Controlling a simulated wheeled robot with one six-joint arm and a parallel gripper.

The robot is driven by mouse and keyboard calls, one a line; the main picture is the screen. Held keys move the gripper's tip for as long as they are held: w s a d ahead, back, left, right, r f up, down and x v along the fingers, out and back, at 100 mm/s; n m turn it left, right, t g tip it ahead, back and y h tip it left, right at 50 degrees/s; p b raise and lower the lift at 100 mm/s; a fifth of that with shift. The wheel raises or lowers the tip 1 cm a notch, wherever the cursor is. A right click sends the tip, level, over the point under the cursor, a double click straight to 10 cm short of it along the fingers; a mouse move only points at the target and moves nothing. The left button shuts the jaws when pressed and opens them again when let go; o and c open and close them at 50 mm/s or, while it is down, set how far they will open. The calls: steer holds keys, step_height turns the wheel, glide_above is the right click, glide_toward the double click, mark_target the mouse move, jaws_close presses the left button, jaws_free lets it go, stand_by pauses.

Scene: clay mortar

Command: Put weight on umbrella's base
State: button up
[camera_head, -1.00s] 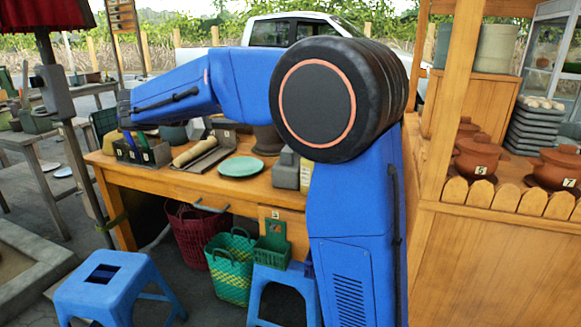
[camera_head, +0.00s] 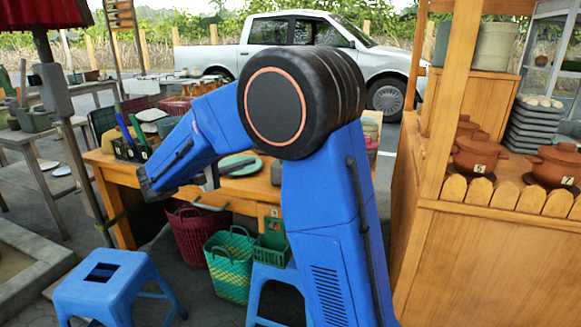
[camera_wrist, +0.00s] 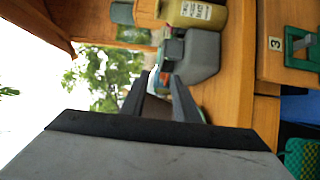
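The red umbrella (camera_head: 45,14) stands at the left of the head view, its pole (camera_head: 84,165) running down behind the blue stool. I cannot make out its base. A grey block (camera_wrist: 192,56), which may be the weight, rests on the wooden table in the wrist view, just beyond my fingers. In the head view the grey block (camera_head: 277,172) is mostly hidden by my arm. My gripper (camera_wrist: 160,82) is open, with a gap between its fingertips and nothing clearly held.
A blue stool (camera_head: 118,288) stands in front on the left. Red (camera_head: 190,230) and green (camera_head: 230,265) baskets stand under the table (camera_head: 225,200). A wooden stall (camera_head: 490,265) with clay pots fills the right.

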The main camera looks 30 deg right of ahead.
steer(key=d, duration=0.6)
steer(key=w+d, duration=0.1)
steer(key=d, duration=0.2)
steer(key=shift+d, duration=0.4)
steer(key=shift+w+d+f, duration=0.15)
steer(key=shift+d, duration=1.2)
steer(key=shift+w+d+f, duration=0.15)
steer(key=shift+d, duration=1.2)
jaws_close()
